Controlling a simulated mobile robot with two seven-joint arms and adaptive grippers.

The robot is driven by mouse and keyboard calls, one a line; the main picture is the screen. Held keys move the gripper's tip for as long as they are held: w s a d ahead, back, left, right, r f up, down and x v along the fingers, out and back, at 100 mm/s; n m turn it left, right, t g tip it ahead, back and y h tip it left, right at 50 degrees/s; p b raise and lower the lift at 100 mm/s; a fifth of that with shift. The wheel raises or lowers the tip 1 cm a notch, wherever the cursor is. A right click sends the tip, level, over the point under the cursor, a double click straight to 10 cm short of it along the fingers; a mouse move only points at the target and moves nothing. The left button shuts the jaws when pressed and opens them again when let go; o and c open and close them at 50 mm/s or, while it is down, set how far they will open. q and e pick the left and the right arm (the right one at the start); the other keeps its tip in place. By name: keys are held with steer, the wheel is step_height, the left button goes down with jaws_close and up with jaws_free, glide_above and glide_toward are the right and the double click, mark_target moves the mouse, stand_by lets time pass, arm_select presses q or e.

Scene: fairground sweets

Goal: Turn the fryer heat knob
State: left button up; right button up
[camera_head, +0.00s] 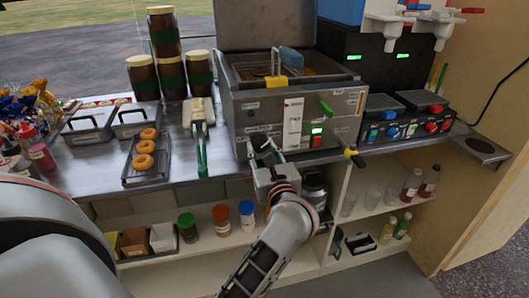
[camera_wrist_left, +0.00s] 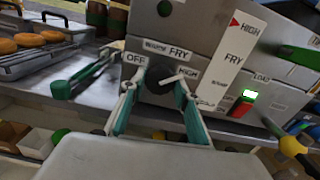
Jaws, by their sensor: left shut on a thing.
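The fryer (camera_head: 290,115) is a steel box with a lid standing open at the back. Its dark round heat knob (camera_wrist_left: 158,72) is low on the front, with a white pointer tilted up to the right. Labels OFF (camera_wrist_left: 136,58) and FRY surround the knob, and a vertical scale marked HIGH (camera_wrist_left: 236,50) stands to its right. My left gripper (camera_wrist_left: 157,88) has its two green-lined fingers on either side of the knob, shut on it. In the head view the left gripper (camera_head: 262,152) covers most of the knob.
A lit green display (camera_head: 317,130) and red switch sit right of the knob. A yellow-tipped lever (camera_head: 353,157) sticks out at the fryer's lower right. A rack of doughnuts (camera_head: 146,155) and green-handled tongs (camera_head: 201,150) lie to the left. Shelves with jars are below.

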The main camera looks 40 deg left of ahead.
arm_select(q)
steer(key=shift+f+n+b, duration=0.35)
steer(key=shift+n+b, duration=0.3)
steer(key=shift+n, duration=0.25)
steer(key=shift+n+b, duration=0.35)
steer(key=shift+n, duration=0.05)
steer(key=shift+r+n+b, duration=0.1)
steer(key=shift+n+b, duration=0.65)
steer(key=shift+n, duration=0.25)
steer(key=shift+r+n+b, duration=0.15)
steer(key=shift+n+b, duration=0.25)
steer(key=shift+n, duration=0.2)
steer(key=shift+r, duration=0.15)
arm_select(e)
steer(key=shift+w+a+y, duration=0.3)
steer(key=shift+w+a, duration=0.35)
steer(key=shift+w, duration=0.15)
